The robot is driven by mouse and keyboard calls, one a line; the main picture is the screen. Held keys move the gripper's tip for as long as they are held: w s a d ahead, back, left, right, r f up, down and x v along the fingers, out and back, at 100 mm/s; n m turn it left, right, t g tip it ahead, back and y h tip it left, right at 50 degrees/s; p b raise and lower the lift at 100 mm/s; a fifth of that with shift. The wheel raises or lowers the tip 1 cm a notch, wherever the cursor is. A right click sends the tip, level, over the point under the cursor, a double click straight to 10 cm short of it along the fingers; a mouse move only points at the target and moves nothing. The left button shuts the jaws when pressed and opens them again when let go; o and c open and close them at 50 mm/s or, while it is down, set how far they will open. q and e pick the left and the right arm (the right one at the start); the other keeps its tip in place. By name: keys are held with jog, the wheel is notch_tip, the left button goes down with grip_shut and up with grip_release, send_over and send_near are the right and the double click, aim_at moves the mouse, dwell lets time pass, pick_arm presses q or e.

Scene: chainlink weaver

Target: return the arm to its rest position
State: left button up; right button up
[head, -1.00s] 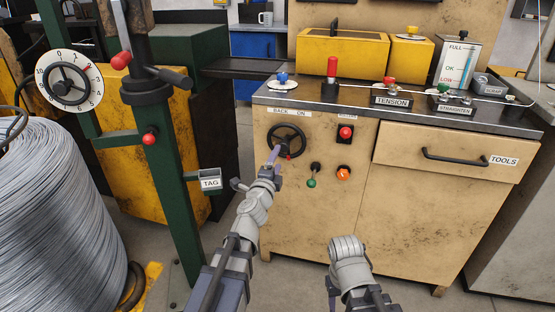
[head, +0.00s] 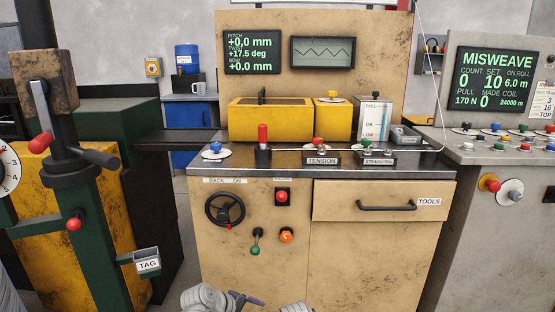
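My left arm is low at the bottom edge of the head view, with a pale rounded link showing. A dark, narrow part beside it looks like my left gripper (head: 246,299). It is well below the black handwheel (head: 225,209) and apart from it, and I cannot tell whether its fingers are open or shut. Only the pale top of a link of my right arm shows at the bottom edge, and its gripper is out of view. The handwheel is on the front of the tan cabinet (head: 365,255), under the label BACK ON.
A TOOLS drawer (head: 340,203) is closed. A green-knobbed lever (head: 256,238) and red (head: 282,197) and orange (head: 286,236) buttons are on the cabinet front. A green post with a red-knobbed lever (head: 40,145) stands left. A grey console (head: 490,220) with a MISWEAVE screen (head: 497,82) stands right.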

pick_arm(q)
jog(key=s+a+f+m+g+y, duration=0.5)
jog(key=s+a+m+y, duration=0.1)
jog(key=s+a+m, duration=0.35)
jog(key=s+d+r+m+y+p, duration=0.1)
jog(key=s+d+m, duration=0.4)
jog(key=d, duration=0.6)
notch_tip(320, 180, up, 34)
jog(key=p, duration=3.4)
jog(key=shift+s+g, duration=0.15)
jog(key=shift+g, duration=0.25)
jog(key=shift+o, duration=0.2)
jog(key=shift+a+n, duration=0.1)
jog(key=shift+n, duration=0.15)
